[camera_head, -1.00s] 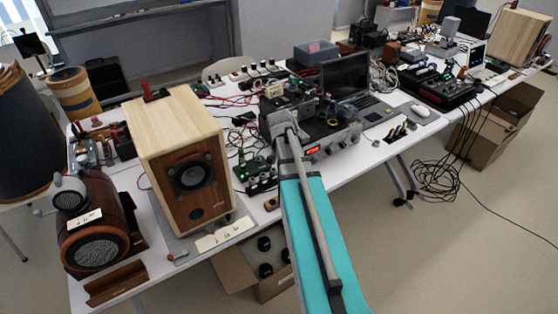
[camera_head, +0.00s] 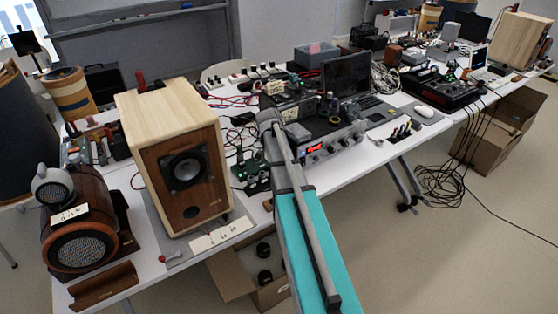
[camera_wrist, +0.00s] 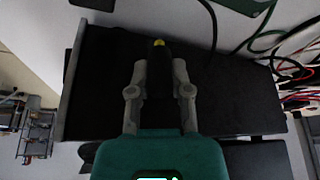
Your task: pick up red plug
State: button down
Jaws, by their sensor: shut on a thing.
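My gripper (camera_wrist: 159,72) shows in the wrist view, its two grey fingers closed on a dark, narrow thing with a yellow tip (camera_wrist: 158,43). Its lower part merges with the dark background, and no red shows on it. In the head view my arm reaches over the table and my fingers cannot be made out. A small upright red thing (camera_head: 141,82) stands on or just behind the wooden speaker. A small red-and-grey piece (camera_head: 171,256) lies at the table's front edge by that speaker. I cannot tell whether either is the red plug.
The wooden speaker (camera_head: 180,165) and a round brown speaker (camera_head: 78,225) crowd the left. An open laptop (camera_head: 347,78) and a device with red digits (camera_head: 330,148) stand mid-table. Cables lie behind my gripper in the wrist view. An open carton (camera_head: 240,278) is below the table.

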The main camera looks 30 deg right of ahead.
dwell(0.3)
jog(key=shift+w+f+b, duration=0.45)
jog(key=shift+f+b, duration=1.55)
jog(key=shift+f, duration=0.1)
jog(key=c, duration=0.8)
grip_release()
jog(key=shift+r, duration=0.2)
jog(key=p+v, duration=0.5)
jog(key=shift+s+r, duration=0.1)
jog(key=shift+r, duration=0.15)
jog(key=p+v, duration=0.6)
jog(key=shift+a+r, duration=0.1)
jog(key=shift+r, duration=0.1)
